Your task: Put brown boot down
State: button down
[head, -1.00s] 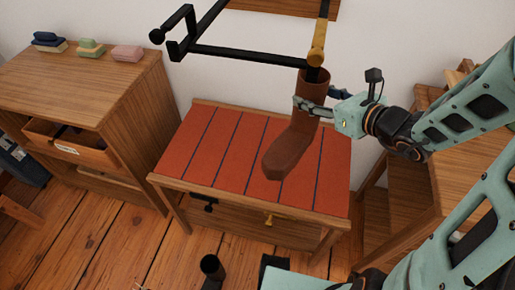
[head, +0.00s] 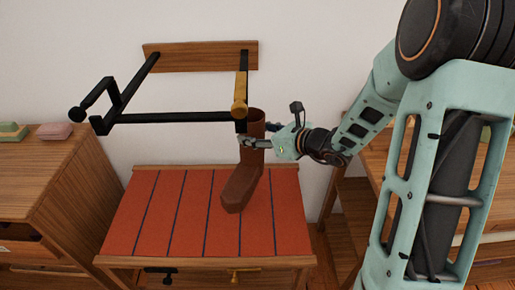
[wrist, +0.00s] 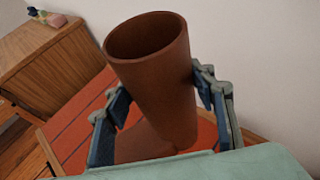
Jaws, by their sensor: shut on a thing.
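The brown boot (head: 241,185) is upright, toe towards the viewer, over the right half of a bench with a red striped top (head: 165,215). I cannot tell whether its sole touches the bench. My gripper (head: 252,142) is shut on the boot's shaft from the right. In the wrist view, the boot (wrist: 155,75) shows its open top, with my gripper's fingers (wrist: 160,108) on either side of the shaft. The lower foot is partly hidden there.
A wall rack with black bars (head: 175,118) and a yellow-brown peg (head: 240,95) hangs just above the boot's top. A wooden cabinet (head: 60,180) stands left, with a pink block (head: 54,131) on it. The bench's left half is clear.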

jog(key=shift+w+d+f+b, duration=0.15)
jog(key=shift+w+f+b, duration=0.35)
jog(key=shift+f, duration=0.75)
jog(key=shift+w+d+f+b, duration=0.25)
jog(key=shift+w+f, duration=0.5)
jog(key=shift+f, duration=0.5)
jog(key=shift+w+d+f+b, duration=0.1)
jog(key=shift+w+f+b, duration=0.45)
jog(key=shift+f, duration=0.8)
jog(key=shift+f, duration=0.15)
jog(key=c, duration=0.9)
grip_release()
jog(key=shift+o, duration=0.2)
jog(key=shift+r, duration=0.3)
jog(key=p+v, duration=0.3)
jog(key=v, duration=0.9)
